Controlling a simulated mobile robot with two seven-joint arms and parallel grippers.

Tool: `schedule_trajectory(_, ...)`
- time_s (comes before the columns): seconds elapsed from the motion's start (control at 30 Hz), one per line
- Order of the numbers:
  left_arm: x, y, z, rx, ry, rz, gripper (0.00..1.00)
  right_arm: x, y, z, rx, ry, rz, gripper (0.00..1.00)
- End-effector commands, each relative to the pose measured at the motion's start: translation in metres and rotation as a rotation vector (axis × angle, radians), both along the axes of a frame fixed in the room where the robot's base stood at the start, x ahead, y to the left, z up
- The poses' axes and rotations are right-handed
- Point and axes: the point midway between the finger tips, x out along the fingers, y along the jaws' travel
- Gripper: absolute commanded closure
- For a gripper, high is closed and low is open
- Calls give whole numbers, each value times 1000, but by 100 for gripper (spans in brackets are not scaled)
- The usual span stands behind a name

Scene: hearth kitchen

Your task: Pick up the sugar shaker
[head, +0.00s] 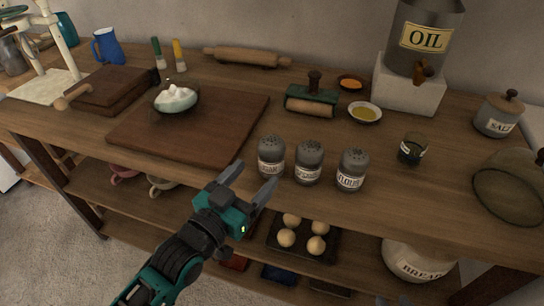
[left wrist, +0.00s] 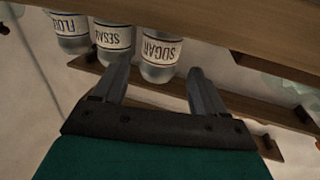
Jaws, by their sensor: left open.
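The sugar shaker (head: 271,157) is a grey-glass shaker with a perforated grey top and a white label. It stands upright near the front edge of the worktop, leftmost of three shakers. My left gripper (head: 250,181) is open and empty, just in front of the worktop edge, to the lower left of the shaker and apart from it. In the left wrist view the sugar shaker (left wrist: 160,52) appears upside down, beyond and roughly centred between the open fingertips (left wrist: 158,71).
The sesame shaker (head: 308,163) stands close to the right of it, then the flour shaker (head: 352,170). A dark wooden board (head: 190,135) lies to the left. Below, a lower shelf holds a dark tray (head: 303,252) of round buns. The worktop behind the shakers is partly clear.

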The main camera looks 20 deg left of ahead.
Motion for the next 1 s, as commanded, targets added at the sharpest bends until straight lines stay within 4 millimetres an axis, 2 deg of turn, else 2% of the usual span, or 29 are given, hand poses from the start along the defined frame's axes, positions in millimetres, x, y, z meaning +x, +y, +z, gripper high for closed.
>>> schedule_trajectory(0.23, 15, -4, -1, 0, 1, 0, 28, -1, 0, -3, 0, 4, -1, 60)
schedule_trajectory(0.53, 52, -15, -4, 0, 0, 0, 28, -1, 0, -8, 1, 13, 0, 60)
schedule_trajectory(0.87, 58, -17, -4, 1, 2, 0, 28, -1, 2, -6, 5, 11, -2, 60)
schedule_trajectory(1.0, 58, -17, -4, 1, 2, 0, 40, 0, 3, -5, 7, 10, -1, 60)
